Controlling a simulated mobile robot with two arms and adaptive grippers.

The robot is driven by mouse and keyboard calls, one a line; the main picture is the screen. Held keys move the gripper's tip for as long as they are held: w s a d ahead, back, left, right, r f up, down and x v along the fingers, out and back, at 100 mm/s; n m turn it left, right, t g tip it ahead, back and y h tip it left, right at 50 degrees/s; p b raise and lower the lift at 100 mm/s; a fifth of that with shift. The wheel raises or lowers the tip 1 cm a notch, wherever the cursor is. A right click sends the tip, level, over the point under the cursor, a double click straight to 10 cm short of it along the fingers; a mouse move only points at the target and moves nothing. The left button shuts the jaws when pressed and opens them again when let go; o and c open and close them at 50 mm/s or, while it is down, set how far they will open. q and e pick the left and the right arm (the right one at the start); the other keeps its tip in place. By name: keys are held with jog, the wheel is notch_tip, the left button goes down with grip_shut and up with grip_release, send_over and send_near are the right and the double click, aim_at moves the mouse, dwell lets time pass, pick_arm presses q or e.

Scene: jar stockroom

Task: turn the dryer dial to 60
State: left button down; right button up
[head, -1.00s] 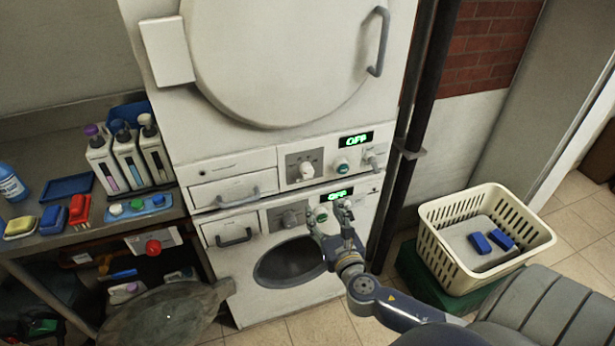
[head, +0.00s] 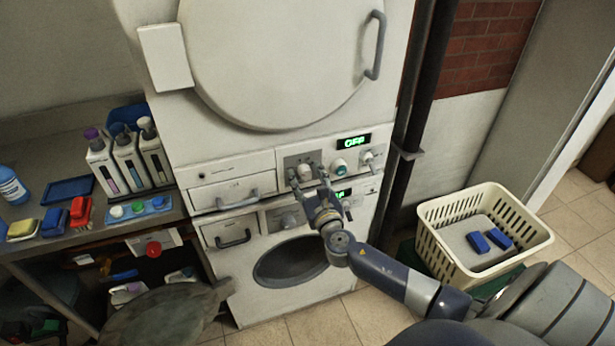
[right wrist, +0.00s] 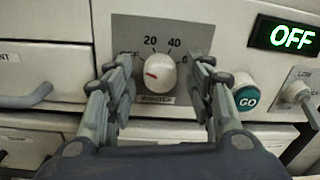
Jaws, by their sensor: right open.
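The dryer dial (head: 304,171) is a white round knob on a grey plate in the upper control panel. In the right wrist view the dial (right wrist: 160,72) has a red mark pointing left, toward a partly hidden label; 20 and 40 show above, and a 6 at the right is partly covered. My right gripper (head: 310,178) is open in front of the panel. In the right wrist view its fingers (right wrist: 160,72) stand on either side of the dial, with gaps and no visible contact. The green display (right wrist: 295,37) reads OFF. My left gripper is out of view.
A teal GO button (right wrist: 246,97) and a low-labelled switch (right wrist: 297,92) sit right of the dial. The lower washer panel is partly behind my right arm. A cream basket (head: 436,218) stands on the right; bottles and trays fill the left counter (head: 95,236).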

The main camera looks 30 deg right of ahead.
jog(key=c, duration=1.1)
